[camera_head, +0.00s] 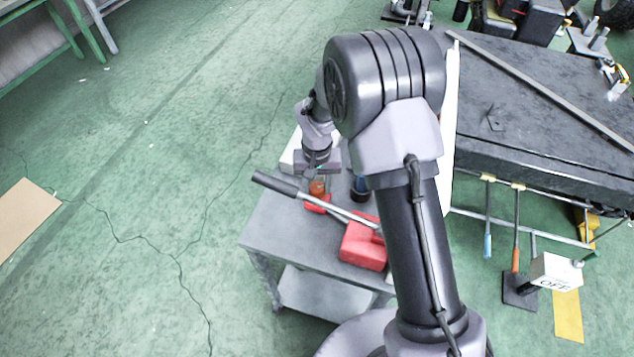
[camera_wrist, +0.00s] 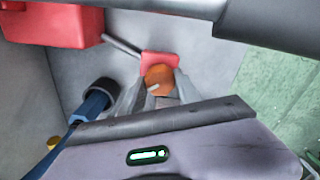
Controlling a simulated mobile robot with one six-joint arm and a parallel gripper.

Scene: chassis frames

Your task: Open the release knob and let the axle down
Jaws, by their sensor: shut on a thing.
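The orange release knob (camera_head: 317,187) sits on a small red block (camera_head: 316,203) on the grey cart. In the wrist view the knob (camera_wrist: 158,76) shows a pale mark on its face, and the red block (camera_wrist: 160,61) is behind it. My gripper (camera_head: 317,175) points down at the knob. In the wrist view its grey fingers (camera_wrist: 158,88) are on both sides of the knob, shut on it. A larger red pump body (camera_head: 362,243) lies nearby, with a long lever across it ending in a dark grip (camera_head: 274,183). I cannot make out the axle.
The grey cart (camera_head: 262,225) has a lower shelf. A blue and black tool (camera_wrist: 92,112) lies left of my gripper in the wrist view. The lever's dark grip (camera_wrist: 275,22) crosses close above. A black slab (camera_head: 540,120) and a white OFF box (camera_head: 556,271) are to the right.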

